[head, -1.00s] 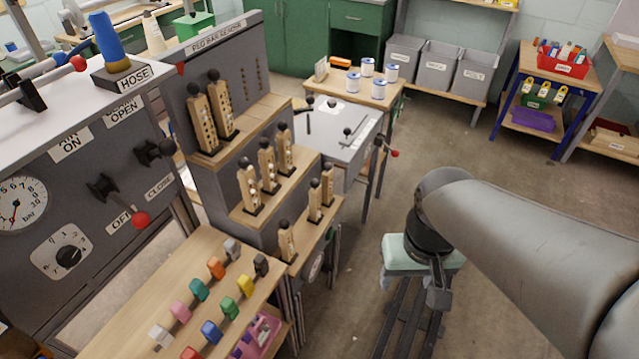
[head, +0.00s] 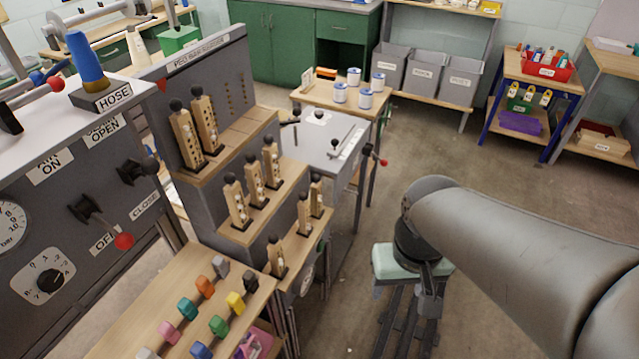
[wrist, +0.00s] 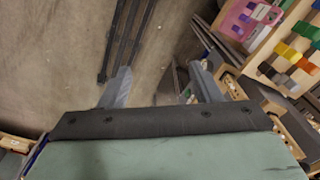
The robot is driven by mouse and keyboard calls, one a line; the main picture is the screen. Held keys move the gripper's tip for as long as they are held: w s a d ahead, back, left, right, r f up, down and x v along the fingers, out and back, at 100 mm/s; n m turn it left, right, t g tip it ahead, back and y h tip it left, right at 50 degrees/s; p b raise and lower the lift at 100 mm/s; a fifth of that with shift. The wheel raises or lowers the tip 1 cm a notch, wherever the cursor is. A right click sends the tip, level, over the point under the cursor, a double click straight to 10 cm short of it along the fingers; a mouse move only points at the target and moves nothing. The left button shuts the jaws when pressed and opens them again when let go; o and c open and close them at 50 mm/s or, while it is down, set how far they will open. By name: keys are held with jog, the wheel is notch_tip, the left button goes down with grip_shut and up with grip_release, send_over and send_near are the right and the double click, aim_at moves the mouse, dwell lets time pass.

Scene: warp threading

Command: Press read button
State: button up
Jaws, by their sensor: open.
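No button marked read can be made out in either view. My gripper (head: 410,265) hangs over the bare floor in the head view, to the right of the stepped grey peg stand (head: 215,215). In the wrist view my gripper (wrist: 162,78) has its two grey fingers spread well apart with nothing between them. A round dial (head: 308,279) shows on the right end of the peg stand, too small to read. The grey control panel (head: 125,250) at left carries a gauge, a knob and labelled levers.
Wooden pegs stand on the steps, and coloured blocks (head: 219,325) sit on a bench in front. Behind is a grey box (head: 322,140) with a red-tipped lever, beside a table of spools (head: 353,77). Dark rails (head: 400,320) run along the floor. Open floor lies to the right.

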grip_shut()
dwell(1.7)
